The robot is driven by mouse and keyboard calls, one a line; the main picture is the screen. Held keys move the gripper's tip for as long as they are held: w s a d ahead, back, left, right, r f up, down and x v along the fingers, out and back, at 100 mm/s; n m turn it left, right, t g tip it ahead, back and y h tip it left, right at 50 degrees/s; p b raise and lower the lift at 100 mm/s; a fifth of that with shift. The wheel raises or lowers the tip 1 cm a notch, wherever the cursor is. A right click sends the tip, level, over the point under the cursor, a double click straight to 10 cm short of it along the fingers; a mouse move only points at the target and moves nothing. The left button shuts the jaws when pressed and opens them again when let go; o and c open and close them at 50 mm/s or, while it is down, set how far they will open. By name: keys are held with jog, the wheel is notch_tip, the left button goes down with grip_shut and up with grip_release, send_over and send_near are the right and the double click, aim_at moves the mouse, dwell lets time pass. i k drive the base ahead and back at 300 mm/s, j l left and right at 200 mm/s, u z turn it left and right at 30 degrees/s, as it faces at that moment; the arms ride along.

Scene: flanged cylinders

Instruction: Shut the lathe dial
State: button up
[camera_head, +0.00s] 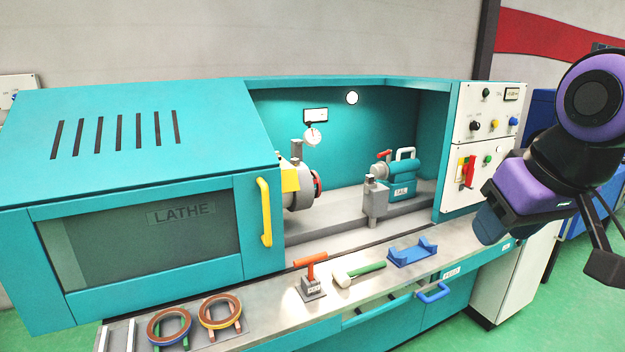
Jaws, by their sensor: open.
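The teal lathe (150,195) stands across the view, marked "LATHE" on its left door. A small round white dial gauge (313,136) hangs below a label on the back wall inside its open bay, above the chuck (303,188). The control panel (488,112) on the lathe's right end carries several coloured knobs and a black rotary knob (475,126). I cannot tell which of these the task's dial is. My gripper (545,228) is open at the right, in front of the panel's right side and apart from the dial gauge. Its fingers are partly hidden by its own body.
The front ledge holds two ringed stands (169,326), an orange-handled tool on a block (313,283), a green-handled mallet (358,272) and a blue cradle (412,252). A yellow handle (265,212) sticks out from the left door. The tailstock (402,180) stands in the bay.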

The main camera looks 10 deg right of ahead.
aim_at(311, 137)
jog(key=i+j, duration=0.1)
jog(key=i, duration=1.1)
